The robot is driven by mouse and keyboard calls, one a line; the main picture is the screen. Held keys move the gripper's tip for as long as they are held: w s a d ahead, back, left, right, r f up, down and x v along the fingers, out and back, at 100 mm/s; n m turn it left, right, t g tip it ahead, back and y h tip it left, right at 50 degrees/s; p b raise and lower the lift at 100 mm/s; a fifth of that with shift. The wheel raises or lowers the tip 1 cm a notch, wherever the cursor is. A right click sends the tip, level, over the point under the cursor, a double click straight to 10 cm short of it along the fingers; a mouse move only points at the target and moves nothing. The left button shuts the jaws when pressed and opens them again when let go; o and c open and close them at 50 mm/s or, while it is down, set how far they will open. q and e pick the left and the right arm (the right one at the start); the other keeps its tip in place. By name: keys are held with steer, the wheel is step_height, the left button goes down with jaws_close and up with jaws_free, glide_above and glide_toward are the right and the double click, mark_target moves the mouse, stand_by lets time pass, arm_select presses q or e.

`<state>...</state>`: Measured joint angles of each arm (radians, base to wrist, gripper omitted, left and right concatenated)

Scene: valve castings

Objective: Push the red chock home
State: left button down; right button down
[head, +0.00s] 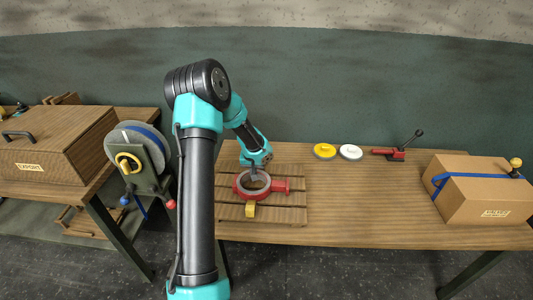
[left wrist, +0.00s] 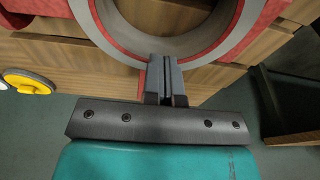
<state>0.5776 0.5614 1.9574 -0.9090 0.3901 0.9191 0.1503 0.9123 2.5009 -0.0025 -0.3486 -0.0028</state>
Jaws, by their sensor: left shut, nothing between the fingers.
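A red valve casting with a grey ring face (head: 240,192) lies on the slatted wooden pallet (head: 290,216). A red block-like part (head: 281,185) sticks out at its right side; I cannot tell whether this is the red chock or part of the casting. A yellow block (head: 250,211) sits at the casting's front edge. My left gripper (head: 256,178) is shut and empty, tips down at the back of the ring. In the left wrist view its fingers (left wrist: 165,75) overlap the rim of the ring (left wrist: 115,25); contact is unclear. My right gripper is out of view.
A yellow disc (head: 324,151), a white disc (head: 350,152) and a red clamp with a black lever (head: 388,153) lie at the back. A strapped carton (head: 485,195) stands right. A reel stand (head: 140,165) and a large wooden box (head: 55,145) are left. The table's middle is clear.

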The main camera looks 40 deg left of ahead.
arm_select(q)
steer(key=shift+a, duration=0.15)
steer(key=w+a, duration=0.2)
steer(key=w, duration=0.1)
steer(key=w+a, duration=0.5)
steer(key=shift+w+a, duration=0.3)
steer(key=shift+w, duration=0.1)
steer(key=shift+f, duration=0.8)
steer(key=shift+f, duration=0.1)
steer(key=shift+d, duration=0.1)
